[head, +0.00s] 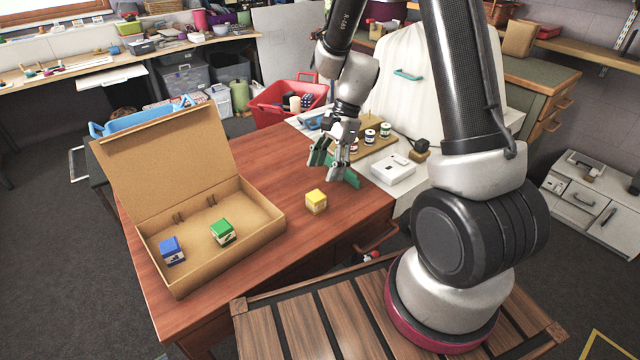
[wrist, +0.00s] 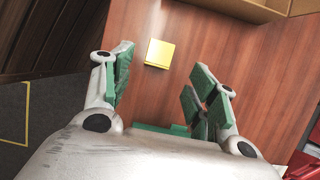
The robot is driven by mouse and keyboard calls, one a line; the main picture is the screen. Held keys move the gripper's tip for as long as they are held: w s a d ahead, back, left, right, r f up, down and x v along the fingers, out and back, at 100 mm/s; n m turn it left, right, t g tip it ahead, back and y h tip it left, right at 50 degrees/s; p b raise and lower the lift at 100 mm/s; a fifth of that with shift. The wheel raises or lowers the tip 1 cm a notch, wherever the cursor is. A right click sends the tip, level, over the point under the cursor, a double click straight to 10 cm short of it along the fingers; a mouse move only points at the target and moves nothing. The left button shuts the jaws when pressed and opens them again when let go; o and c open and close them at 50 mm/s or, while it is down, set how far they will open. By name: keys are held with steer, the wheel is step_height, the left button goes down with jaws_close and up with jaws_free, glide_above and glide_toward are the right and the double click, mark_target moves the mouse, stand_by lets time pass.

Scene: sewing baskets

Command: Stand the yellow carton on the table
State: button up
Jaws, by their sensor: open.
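The yellow carton (head: 316,202) is a small cube-like box on the bare red-brown table (head: 290,165), to the right of an open cardboard box. In the wrist view the yellow carton (wrist: 159,53) lies ahead of the fingers, nearer the left finger, touching neither. My gripper (head: 335,165) is open and empty, above the table and up and to the right of the carton in the head view. Its green-padded fingers are spread apart in the wrist view (wrist: 163,90).
The open cardboard box (head: 270,220) holds a blue carton (head: 172,250) and a green carton (head: 222,231); its lid stands up at the back. A white device (head: 393,168) and a wooden rack with small spools (head: 352,148) are at the right. Clear table surrounds the yellow carton.

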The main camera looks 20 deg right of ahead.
steer(key=s+d+r+n+t+h, duration=0.1)
steer(key=s+d+r+n, duration=0.25)
steer(key=r, duration=0.55)
steer(key=s+d+r+n+t+h, duration=0.1)
steer(key=s+d+r+n, duration=0.2)
steer(key=r, duration=0.5)
steer(key=s+d+r+n+t+h, duration=0.1)
steer(key=s+d+r+n, duration=0.1)
steer(key=s, duration=0.5)
steer(key=s+d+r+n+t+h, duration=0.1)
steer(key=s+d+r+n+t, duration=0.1)
steer(key=s+r+n, duration=0.3)
steer(key=shift+s+d+r+n+t, duration=0.3)
steer(key=shift+s+d+n, duration=0.2)
steer(key=shift+s, duration=0.45)
